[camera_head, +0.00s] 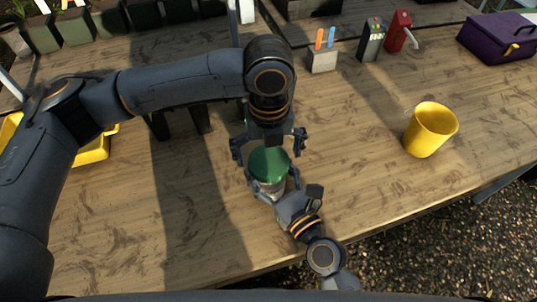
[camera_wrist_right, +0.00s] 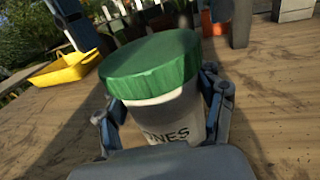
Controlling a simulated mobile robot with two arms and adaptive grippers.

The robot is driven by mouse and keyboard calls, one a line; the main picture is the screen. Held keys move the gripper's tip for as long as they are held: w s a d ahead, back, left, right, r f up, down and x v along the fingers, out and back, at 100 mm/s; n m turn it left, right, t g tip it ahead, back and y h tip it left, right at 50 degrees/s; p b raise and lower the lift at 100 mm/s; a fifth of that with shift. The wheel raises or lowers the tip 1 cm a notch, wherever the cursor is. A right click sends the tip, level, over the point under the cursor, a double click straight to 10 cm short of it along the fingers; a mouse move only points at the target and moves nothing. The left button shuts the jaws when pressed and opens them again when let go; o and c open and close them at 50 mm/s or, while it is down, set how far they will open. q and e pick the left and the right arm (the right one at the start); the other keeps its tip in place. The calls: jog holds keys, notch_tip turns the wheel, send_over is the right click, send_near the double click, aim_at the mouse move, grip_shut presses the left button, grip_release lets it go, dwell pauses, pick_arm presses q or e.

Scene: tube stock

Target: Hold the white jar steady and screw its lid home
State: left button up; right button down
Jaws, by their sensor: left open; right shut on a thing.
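The white jar (camera_wrist_right: 168,116) stands on the wooden table, with dark lettering on its side in the right wrist view. Its green lid (camera_wrist_right: 152,66) sits on top of it; the lid also shows in the head view (camera_head: 269,165). My right gripper (camera_head: 272,188) is shut around the jar body from the front, with a finger on each side below the lid. My left gripper (camera_head: 268,145) is open above the lid, pointing down, with its fingers spread wide to either side. Whether the lid is fully seated cannot be told.
A yellow cup (camera_head: 430,129) stands to the right on the table (camera_head: 350,190). A small holder with coloured sticks (camera_head: 323,60), a red dispenser (camera_head: 399,32) and a purple box (camera_head: 497,38) stand farther back. A yellow tray (camera_wrist_right: 66,70) lies at the left.

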pick_arm(q)
notch_tip(320, 180, up, 11)
dwell(0.3)
pick_arm(e)
jog(key=shift+c, duration=0.5)
grip_release()
jog(key=v, duration=1.2)
